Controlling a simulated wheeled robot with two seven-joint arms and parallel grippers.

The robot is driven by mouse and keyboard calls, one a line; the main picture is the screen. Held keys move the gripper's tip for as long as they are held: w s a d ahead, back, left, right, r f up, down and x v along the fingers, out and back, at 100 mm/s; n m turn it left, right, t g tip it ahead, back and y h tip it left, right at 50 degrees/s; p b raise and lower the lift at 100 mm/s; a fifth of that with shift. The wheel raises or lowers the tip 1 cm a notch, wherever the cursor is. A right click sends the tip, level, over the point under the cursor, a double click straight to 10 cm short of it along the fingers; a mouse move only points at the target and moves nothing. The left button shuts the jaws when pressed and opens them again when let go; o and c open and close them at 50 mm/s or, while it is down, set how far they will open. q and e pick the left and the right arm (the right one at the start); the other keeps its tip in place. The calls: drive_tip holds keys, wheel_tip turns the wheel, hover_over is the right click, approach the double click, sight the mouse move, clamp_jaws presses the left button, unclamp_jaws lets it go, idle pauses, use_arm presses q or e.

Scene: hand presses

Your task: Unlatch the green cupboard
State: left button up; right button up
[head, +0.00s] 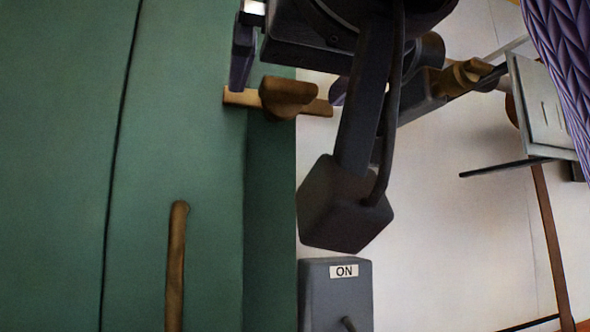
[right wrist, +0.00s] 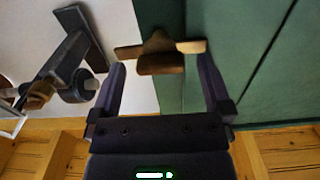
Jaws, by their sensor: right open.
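The green cupboard (head: 60,160) fills the left of the head view and also shows in the right wrist view (right wrist: 235,35). Its wooden latch (head: 288,92), a flat bar with a raised knob, lies across the cupboard's right edge; the bar reaches past that edge. A long wooden handle (head: 176,265) stands upright on the door below it. My right gripper (right wrist: 162,64) is open, with one finger on each side of the latch knob in the right wrist view. The knob is between the fingers with gaps on both sides; I cannot tell the depth. My left gripper is not in view.
A grey box (head: 335,288) labelled ON is at the bottom, right of the cupboard. A dark device with a brown knob (head: 462,76) is against the pale wall, also in the right wrist view (right wrist: 40,92). A pale panel (head: 545,105) is at far right.

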drive_tip(key=shift+w, duration=0.1)
drive_tip(key=c, duration=1.3)
drive_tip(key=shift+n, duration=0.3)
drive_tip(key=n, duration=0.3)
drive_tip(key=shift+n, duration=0.3)
drive_tip(key=n, duration=0.4)
drive_tip(key=shift+n, duration=0.3)
drive_tip(key=n, duration=0.4)
drive_tip(key=shift+p, duration=0.3)
drive_tip(key=shift+n+p, duration=0.5)
drive_tip(key=shift+n, duration=2)
drive_tip(key=shift+a+f, duration=0.1)
